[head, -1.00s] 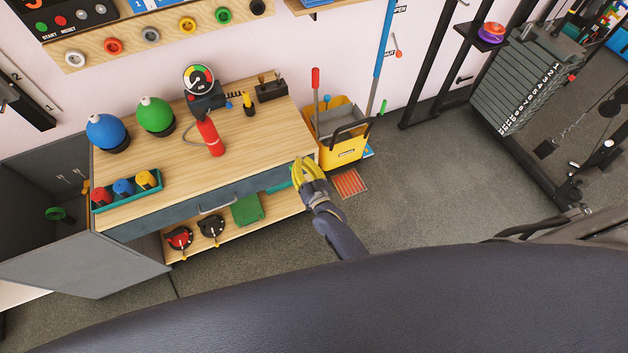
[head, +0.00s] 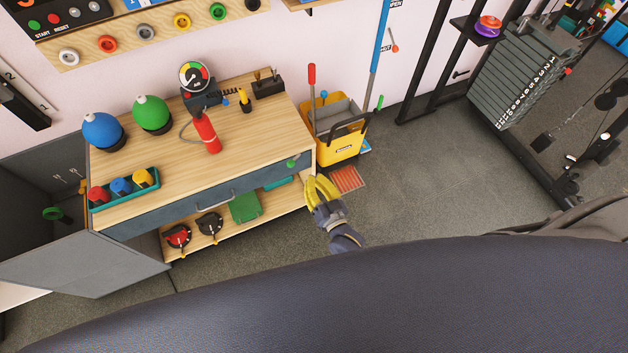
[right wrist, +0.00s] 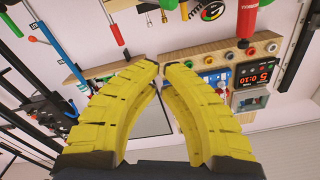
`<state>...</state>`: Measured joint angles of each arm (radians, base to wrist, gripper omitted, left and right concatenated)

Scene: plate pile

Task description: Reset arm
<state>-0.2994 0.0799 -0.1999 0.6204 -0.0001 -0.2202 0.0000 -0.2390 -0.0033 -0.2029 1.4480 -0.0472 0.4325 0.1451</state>
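My right gripper (head: 320,182) has yellow fingers and stands off the right end of the wooden workbench (head: 240,130), over the floor side in the head view. In the right wrist view its two yellow fingers (right wrist: 162,68) bow outward and their tips come almost together, with nothing held between them. My left gripper is in neither view.
A yellow mop bucket (head: 342,148) and an orange grate (head: 347,179) are close to my right gripper. The bench carries a red extinguisher (head: 206,132) and a green ball (head: 151,114). A weight stack (head: 512,88) stands at right. Grey floor (head: 430,185) between is clear.

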